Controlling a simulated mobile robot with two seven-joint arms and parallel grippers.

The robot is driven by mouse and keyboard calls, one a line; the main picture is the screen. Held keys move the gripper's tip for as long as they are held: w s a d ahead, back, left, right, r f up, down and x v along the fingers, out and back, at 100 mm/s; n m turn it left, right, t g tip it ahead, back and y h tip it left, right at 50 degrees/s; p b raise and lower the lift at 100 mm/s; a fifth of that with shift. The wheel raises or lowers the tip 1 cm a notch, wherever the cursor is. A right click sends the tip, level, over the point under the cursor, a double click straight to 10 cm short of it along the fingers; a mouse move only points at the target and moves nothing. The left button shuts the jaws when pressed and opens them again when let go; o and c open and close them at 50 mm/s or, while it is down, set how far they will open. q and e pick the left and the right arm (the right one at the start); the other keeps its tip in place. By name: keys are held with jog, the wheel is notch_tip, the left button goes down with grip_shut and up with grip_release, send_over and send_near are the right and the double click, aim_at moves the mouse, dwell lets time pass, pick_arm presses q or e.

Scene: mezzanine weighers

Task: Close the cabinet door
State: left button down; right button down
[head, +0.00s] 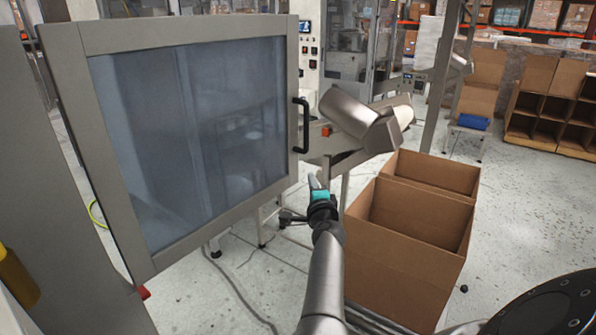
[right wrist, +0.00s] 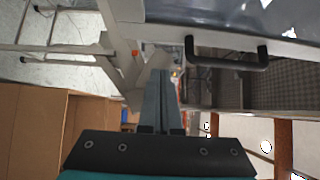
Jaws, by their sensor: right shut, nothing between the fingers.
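The cabinet door (head: 190,245) fills the left of the head view, a grey frame around a bluish see-through pane. It appears to stand open, swung out from the grey cabinet body (head: 50,200) at far left. Its black bar handle (head: 304,126) is on its right edge. My right gripper (head: 316,184) is shut and empty, below the handle and apart from it in the head view. In the right wrist view the shut fingers (right wrist: 162,85) point ahead, with the handle (right wrist: 228,62) to their upper right, not touched. My left gripper is out of view.
Open cardboard boxes (head: 405,265) stand right of my right arm. A metal chute (head: 362,120) on a stand is behind the handle. A cable (head: 245,295) lies on the floor below the door. Open floor (head: 530,210) lies farther right.

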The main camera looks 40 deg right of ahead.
aim_at(296, 162)
jog(key=shift+w+d+b, duration=0.3)
jog(key=shift+w+b, duration=0.2)
jog(key=shift+w, duration=0.8)
jog(key=shift+w+d+b, duration=0.25)
jog(key=shift+w+b, duration=0.2)
jog(key=shift+w, duration=0.8)
jog(key=shift+w+d+b, duration=0.3)
jog(key=shift+w+b, duration=0.2)
jog(key=shift+w, duration=0.8)
